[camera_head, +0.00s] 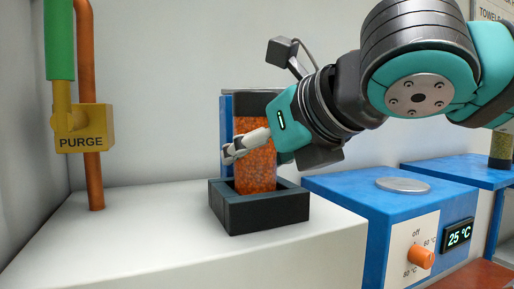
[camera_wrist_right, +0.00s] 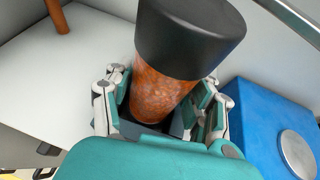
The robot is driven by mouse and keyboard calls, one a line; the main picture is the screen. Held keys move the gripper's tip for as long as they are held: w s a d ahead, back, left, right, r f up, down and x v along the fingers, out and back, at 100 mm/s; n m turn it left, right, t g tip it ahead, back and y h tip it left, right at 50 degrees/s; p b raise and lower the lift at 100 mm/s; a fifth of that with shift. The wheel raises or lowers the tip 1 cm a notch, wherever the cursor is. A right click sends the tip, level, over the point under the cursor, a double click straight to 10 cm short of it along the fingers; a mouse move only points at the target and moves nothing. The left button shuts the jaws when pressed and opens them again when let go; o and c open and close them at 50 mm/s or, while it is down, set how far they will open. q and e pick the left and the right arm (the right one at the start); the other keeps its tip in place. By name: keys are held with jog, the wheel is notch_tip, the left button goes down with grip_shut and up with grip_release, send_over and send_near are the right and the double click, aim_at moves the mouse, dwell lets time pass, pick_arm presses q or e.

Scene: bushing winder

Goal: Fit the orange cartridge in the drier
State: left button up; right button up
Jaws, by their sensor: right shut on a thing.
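The orange cartridge (camera_head: 256,172) stands upright in the head view, with a black cap on top and orange beads inside. Its lower end is inside the dark square socket (camera_head: 262,215) of the drier, on the white surface; how deep it sits is hidden. My right gripper (camera_head: 238,150) is shut around the cartridge's middle, its fingers reaching across the front. In the right wrist view the cartridge (camera_wrist_right: 160,92) sits between both fingers, the black cap towards the camera and the dark socket below. My left gripper is not in view.
A yellow PURGE valve block (camera_head: 88,127) with a copper pipe (camera_head: 90,185) stands at the left. A blue heater box (camera_head: 345,200) with a round plate (camera_head: 403,185), orange knob and 25 °C display stands at the right. The white surface left of the socket is clear.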

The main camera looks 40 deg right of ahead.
jog(key=shift+r, duration=0.1)
jog(key=shift+f+b, duration=0.25)
jog(key=shift+b, duration=0.05)
jog(key=o, duration=1.6)
jog(key=shift+c, duration=0.2)
jog(key=shift+r, duration=0.15)
jog(key=shift+r+p, duration=0.2)
jog(key=shift+p, duration=0.2)
jog(key=b+v, duration=0.2)
jog(key=v, duration=1)
jog(key=shift+f+b, duration=0.15)
jog(key=shift+b, duration=0.2)
